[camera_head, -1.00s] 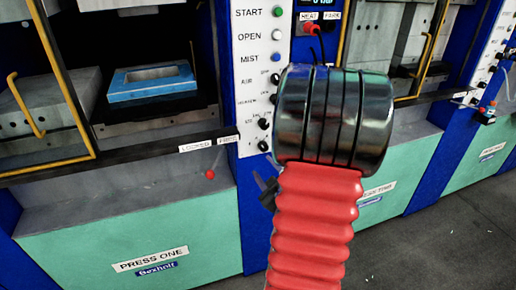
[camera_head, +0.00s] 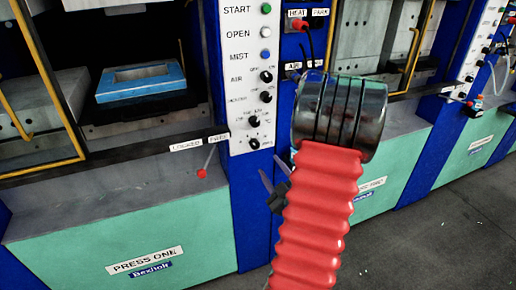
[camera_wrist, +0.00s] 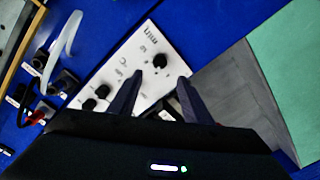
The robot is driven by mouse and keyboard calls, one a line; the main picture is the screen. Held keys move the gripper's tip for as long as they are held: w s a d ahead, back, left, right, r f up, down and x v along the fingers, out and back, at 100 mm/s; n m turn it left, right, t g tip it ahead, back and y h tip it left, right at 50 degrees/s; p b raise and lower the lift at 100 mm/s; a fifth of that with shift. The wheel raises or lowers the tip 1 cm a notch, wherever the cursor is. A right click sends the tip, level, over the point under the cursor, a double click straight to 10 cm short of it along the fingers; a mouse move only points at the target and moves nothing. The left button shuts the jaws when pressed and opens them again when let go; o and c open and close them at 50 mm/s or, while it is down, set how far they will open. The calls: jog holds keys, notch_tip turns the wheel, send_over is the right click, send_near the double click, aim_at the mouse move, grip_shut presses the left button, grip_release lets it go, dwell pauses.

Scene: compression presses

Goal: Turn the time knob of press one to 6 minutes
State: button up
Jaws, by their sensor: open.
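Press one's white control panel (camera_head: 244,62) stands left of my arm in the head view. Pointer settings are too small to read. My gripper (camera_head: 271,172) is open, below and right of the panel's lower end, apart from the knobs. In the wrist view, my gripper (camera_wrist: 158,82) has its fingers spread before the tilted white panel (camera_wrist: 125,65). A dark knob-like shape (camera_wrist: 172,107) shows between the fingers, partly hidden.
A blue frame (camera_head: 152,82) lies inside press one. A red-tipped lever (camera_head: 202,173) projects at its front, left of the panel. A socket with a red plug (camera_head: 299,24) and cable is above my arm. Grey floor (camera_head: 455,210) is clear at right.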

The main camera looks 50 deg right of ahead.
aim_at(256, 147)
jog(key=x, duration=1.2)
jog(key=shift+w+r, duration=0.1)
jog(key=shift+w, duration=0.05)
jog(key=shift+c, duration=0.4)
jog(key=c, duration=1)
jog(key=shift+o, duration=0.2)
jog(key=shift+m, duration=1.1)
jog(key=o, duration=1)
